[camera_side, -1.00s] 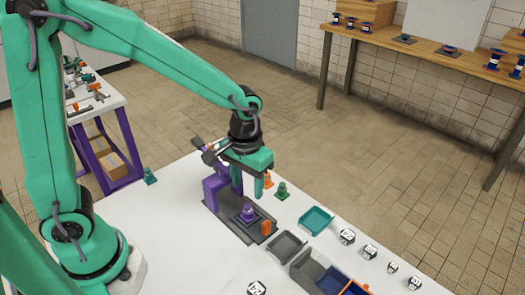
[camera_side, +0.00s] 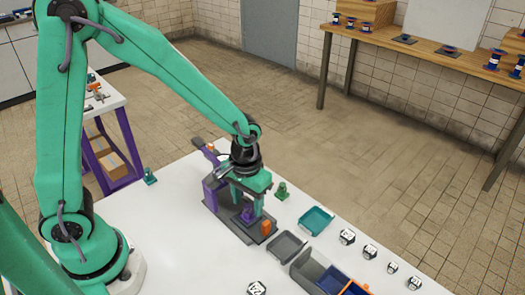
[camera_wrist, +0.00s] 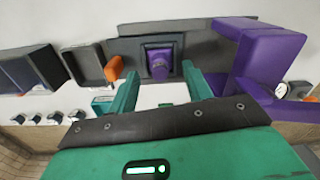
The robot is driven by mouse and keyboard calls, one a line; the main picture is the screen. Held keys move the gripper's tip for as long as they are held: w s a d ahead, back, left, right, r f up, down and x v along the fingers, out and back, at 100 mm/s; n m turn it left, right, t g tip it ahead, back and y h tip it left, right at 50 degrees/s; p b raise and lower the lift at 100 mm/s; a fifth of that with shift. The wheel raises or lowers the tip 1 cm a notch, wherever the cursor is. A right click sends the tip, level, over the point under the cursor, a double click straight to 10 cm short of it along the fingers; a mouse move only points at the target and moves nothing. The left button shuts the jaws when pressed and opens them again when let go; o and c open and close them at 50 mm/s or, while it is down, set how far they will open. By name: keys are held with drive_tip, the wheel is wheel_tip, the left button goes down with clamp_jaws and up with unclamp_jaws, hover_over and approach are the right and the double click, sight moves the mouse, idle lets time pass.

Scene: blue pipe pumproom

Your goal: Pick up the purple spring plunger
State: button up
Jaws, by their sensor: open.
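The purple spring plunger (camera_side: 248,214) stands upright on a small square pad (camera_wrist: 176,45) of the dark grey fixture plate (camera_side: 229,226). In the wrist view the plunger (camera_wrist: 160,66) shows ahead, between the lines of my two fingers. My gripper (camera_side: 247,206) is open, with its fingers pointing down around the plunger's place. In the wrist view my gripper (camera_wrist: 160,75) has a clear gap on both sides of the plunger, and neither finger appears to touch it. One finger partly covers the plunger's surroundings in the side view.
A purple bracket (camera_side: 212,192) rises beside the plunger, close to one finger. An orange piece (camera_side: 266,228) stands at the plate's other end. The front left table is bare.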

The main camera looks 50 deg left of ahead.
drive_tip(key=shift+f, duration=1.05)
clamp_jaws()
drive_tip(key=shift+r, duration=0.15)
drive_tip(key=shift+r, duration=0.75)
drive_tip(key=r, duration=0.3)
drive_tip(key=shift+s+d, duration=0.25)
drive_tip(key=shift+d, duration=0.1)
drive_tip(key=s+d+r, duration=0.6)
drive_tip(key=s+d, duration=0.1)
drive_tip(key=s, duration=0.1)
drive_tip(key=shift+d+r, duration=0.15)
